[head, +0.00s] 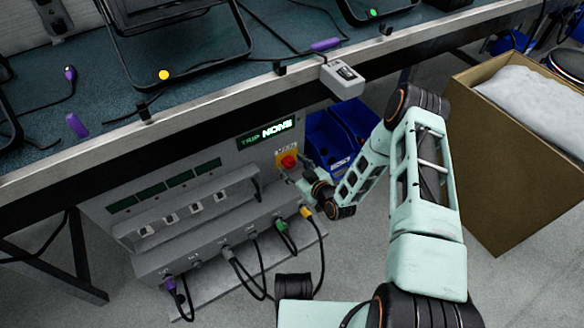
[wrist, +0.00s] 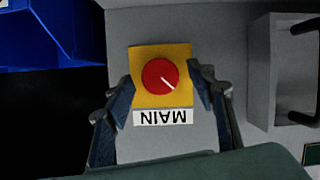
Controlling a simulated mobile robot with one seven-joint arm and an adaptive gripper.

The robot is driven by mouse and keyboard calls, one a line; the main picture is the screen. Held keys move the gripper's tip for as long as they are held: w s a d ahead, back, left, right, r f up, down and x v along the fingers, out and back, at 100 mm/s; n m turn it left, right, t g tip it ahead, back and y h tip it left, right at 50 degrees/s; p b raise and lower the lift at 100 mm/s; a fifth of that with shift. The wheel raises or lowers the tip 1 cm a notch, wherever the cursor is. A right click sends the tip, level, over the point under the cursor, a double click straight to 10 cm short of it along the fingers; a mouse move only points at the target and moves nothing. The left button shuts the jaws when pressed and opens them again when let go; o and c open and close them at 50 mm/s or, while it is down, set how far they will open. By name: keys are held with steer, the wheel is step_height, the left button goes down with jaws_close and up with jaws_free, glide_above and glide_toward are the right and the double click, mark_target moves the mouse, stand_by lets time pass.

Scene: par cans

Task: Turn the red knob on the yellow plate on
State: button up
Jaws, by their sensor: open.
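The red knob (wrist: 160,76) sits on a yellow plate (wrist: 148,98) in the wrist view, with a white pointer line slanting to the lower right. A label (wrist: 163,117) reading MAIN appears upside down below it. My gripper (wrist: 160,80) is open, with one finger on each side of the plate. The knob lies between the fingers, with a gap to each. In the head view the red knob (head: 288,162) and the yellow plate (head: 281,155) are on the front of the grey panel, and my gripper (head: 296,174) is close by it, partly hidden by my wrist.
The grey panel (head: 130,215) has a lit display (head: 267,132), switches and plugged cables (head: 283,235) below. Blue bins (head: 327,140) stand right of the panel. A workbench edge (head: 200,100) and a hanging grey box (head: 343,80) are above. A cardboard box (head: 500,150) stands at the right.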

steer(key=shift+w+a, duration=0.15)
steer(key=c, duration=1.2)
steer(key=shift+o, duration=0.2)
